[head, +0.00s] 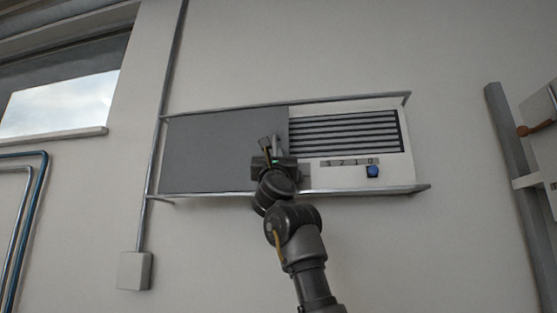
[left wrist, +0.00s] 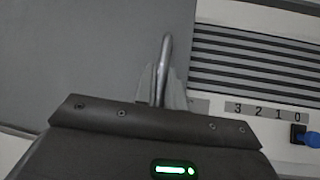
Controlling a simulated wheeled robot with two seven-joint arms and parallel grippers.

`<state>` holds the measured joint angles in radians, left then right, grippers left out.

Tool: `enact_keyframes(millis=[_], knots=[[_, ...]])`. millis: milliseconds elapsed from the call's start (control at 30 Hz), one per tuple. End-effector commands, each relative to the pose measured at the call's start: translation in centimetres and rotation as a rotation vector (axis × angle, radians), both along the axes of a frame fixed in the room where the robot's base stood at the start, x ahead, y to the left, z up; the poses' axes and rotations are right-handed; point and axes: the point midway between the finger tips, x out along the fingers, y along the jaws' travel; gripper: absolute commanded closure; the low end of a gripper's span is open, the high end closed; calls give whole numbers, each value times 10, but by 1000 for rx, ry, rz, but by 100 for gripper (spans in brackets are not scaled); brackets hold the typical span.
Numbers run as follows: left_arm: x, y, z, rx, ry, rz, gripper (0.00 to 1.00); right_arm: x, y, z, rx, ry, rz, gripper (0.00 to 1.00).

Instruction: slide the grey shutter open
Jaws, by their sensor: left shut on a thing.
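The grey shutter (head: 215,150) is a flat panel between two rails on the wall. It covers the left part of the frame, and the vent slats (head: 345,132) are exposed to its right. My left gripper (head: 273,150) is at the shutter's lower right edge. In the left wrist view the gripper (left wrist: 161,88) is shut on the shutter's upright metal handle (left wrist: 166,48). The shutter also fills the upper left of that view (left wrist: 80,55). The handle's lower part is hidden by the fingers. My right gripper is not in view.
A number strip reading 3 2 1 0 (head: 347,162) and a blue knob (head: 372,171) sit below the slats. The upper rail (head: 290,102) and lower rail (head: 380,189) bound the panel. A vertical pipe (head: 163,100) runs at the left, down to a wall box (head: 134,271).

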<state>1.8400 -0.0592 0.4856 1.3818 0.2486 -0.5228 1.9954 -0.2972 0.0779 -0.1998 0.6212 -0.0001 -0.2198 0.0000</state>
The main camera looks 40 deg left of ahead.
Motion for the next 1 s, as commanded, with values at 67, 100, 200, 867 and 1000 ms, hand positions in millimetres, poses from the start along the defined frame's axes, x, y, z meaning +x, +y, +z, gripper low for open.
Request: enact_keyframes(millis=[67, 100, 200, 867, 1000], knots=[[-2, 6, -4, -6, 1, -6, 100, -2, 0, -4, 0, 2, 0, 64], [-2, 8, -4, -6, 2, -8, 100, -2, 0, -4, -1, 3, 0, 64], [-4, 11, -3, -4, 1, -11, 100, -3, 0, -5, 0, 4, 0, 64], [-6, 12, -1, -2, 0, -10, 80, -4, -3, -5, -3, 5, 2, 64], [-7, 11, -4, -2, 0, -10, 80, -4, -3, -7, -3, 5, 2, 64]])
